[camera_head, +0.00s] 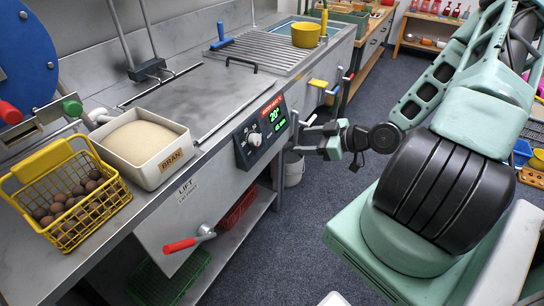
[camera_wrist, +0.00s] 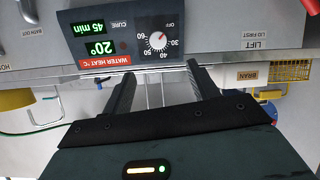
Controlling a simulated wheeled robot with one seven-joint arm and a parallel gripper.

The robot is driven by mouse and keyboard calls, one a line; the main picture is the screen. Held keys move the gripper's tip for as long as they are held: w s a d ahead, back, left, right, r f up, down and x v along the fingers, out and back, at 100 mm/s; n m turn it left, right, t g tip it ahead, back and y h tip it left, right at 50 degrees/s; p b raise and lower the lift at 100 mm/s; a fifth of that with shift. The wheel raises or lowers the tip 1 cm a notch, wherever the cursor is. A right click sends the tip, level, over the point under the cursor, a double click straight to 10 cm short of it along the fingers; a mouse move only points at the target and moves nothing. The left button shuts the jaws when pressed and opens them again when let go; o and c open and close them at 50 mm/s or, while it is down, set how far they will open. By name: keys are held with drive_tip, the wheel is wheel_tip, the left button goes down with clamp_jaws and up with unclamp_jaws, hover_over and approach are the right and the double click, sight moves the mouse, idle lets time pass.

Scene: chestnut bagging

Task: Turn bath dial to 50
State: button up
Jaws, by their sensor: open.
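The bath dial (camera_head: 254,139) is a white knob on the dark control panel (camera_head: 242,152) on the bench front. In the wrist view the dial (camera_wrist: 157,41) appears upside down, with OFF, 30, 40, 50 and 60 around it. I cannot tell its exact setting. The red-labelled water heat display (camera_wrist: 101,48) reads 20°. My gripper (camera_head: 303,134) is just right of the panel in the head view. In the wrist view my gripper (camera_wrist: 160,78) is open and empty, its fingers pointing at the panel on either side of the dial's line, with the dial beyond the tips.
A red-handled lift crank (camera_head: 188,241) sticks out of the bench front. A bran tray (camera_head: 150,176) and a yellow basket of chestnuts (camera_head: 82,235) stand on the bench at left. A grey bucket (camera_head: 294,170) stands beneath. Floor (camera_head: 270,245) in front is clear.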

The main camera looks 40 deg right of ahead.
drive_tip(key=b, duration=0.7)
approach(258, 140)
drive_tip(key=x, duration=0.8)
drive_tip(key=shift+w+a+f, duration=0.1)
drive_tip(key=shift+w+f, duration=0.1)
drive_tip(key=shift+w, duration=0.1)
drive_tip(key=c, duration=1)
